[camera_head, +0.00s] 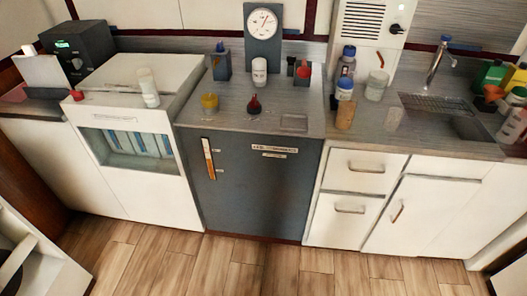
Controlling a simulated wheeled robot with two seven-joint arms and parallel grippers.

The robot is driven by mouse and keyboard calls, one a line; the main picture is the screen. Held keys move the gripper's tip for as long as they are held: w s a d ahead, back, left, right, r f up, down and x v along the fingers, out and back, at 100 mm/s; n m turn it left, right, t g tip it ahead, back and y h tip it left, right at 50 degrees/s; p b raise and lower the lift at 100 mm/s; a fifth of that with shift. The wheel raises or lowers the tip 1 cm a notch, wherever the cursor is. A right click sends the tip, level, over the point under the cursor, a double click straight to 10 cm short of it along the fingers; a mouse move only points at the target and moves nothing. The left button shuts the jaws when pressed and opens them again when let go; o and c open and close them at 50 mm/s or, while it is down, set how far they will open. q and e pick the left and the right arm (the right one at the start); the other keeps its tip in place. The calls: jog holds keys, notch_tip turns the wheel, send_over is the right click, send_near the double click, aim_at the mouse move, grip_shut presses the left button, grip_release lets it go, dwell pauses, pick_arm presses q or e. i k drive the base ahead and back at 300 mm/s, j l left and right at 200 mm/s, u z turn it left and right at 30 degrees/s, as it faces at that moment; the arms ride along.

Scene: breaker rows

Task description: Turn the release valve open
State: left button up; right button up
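I cannot tell for sure which part is the release valve. A grey cabinet (255,205) stands in the middle. Its front carries an upright orange and white handle-like strip (209,158) at the upper left, and a small label (274,149) with unreadable text. A small dark red, narrow-necked item (254,104) stands on the top near the front edge. A brighter red item (303,72) stands further back at the right. A round white dial gauge (263,24) on a grey panel rises at the back. Neither of my grippers shows in this view.
Bottles (344,88) stand to the right, before a sink (446,118). A white glass-fronted unit (132,150) adjoins at left. The wooden floor (260,268) in front is clear.

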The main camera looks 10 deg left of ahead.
aim_at(253, 104)
jog(key=i+j+u, duration=0.1)
jog(key=j, duration=0.3)
jog(key=i+j+u, duration=0.1)
jog(key=i+j, duration=0.15)
jog(key=j, duration=0.15)
jog(key=i+j+u, duration=0.1)
jog(key=j, duration=0.25)
jog(key=i, duration=0.1)
